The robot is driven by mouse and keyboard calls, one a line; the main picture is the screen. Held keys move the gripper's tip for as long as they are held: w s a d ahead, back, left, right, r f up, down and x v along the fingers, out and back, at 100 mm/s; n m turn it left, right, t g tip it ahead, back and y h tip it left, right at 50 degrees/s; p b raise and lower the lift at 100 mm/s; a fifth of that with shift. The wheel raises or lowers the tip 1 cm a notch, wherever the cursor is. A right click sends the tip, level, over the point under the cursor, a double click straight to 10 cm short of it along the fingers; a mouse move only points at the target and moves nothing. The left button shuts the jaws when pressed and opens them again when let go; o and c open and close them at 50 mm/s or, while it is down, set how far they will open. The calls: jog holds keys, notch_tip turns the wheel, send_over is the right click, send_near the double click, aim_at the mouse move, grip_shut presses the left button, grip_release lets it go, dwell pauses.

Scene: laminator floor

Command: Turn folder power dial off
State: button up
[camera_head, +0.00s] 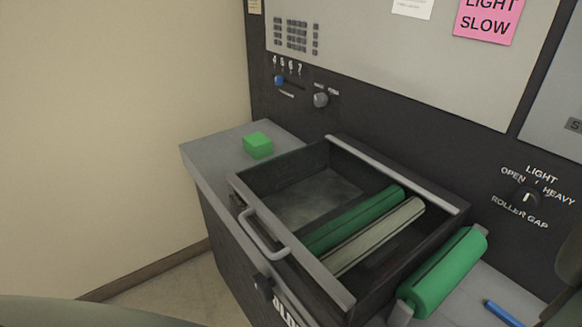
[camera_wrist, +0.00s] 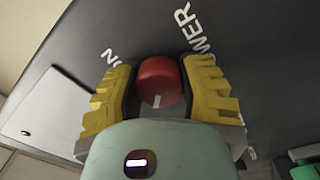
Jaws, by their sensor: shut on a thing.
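The folder power dial is a red round knob (camera_wrist: 160,82) on a dark panel in the wrist view. A white mark sits on its lower edge as pictured. White lettering "ON" (camera_wrist: 112,58) is at its upper left and "POWER" (camera_wrist: 194,30) at its upper right. My gripper (camera_wrist: 160,85) has a yellow ridged finger on each side of the knob and is shut on it. Neither the red knob nor my gripper can be made out in the head view.
An open drawer (camera_head: 247,191) with green and pale rollers stands out from the cabinet. A green block (camera_head: 258,145) rests on the grey top. A green roller (camera_head: 448,275) and a blue stick (camera_head: 502,313) lie at the right. A beige wall (camera_head: 110,130) is close on the left.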

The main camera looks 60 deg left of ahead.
jog(key=o, duration=1.2)
jog(key=shift+o, duration=0.2)
jog(key=s, duration=1.2)
jog(key=shift+d+f, duration=0.25)
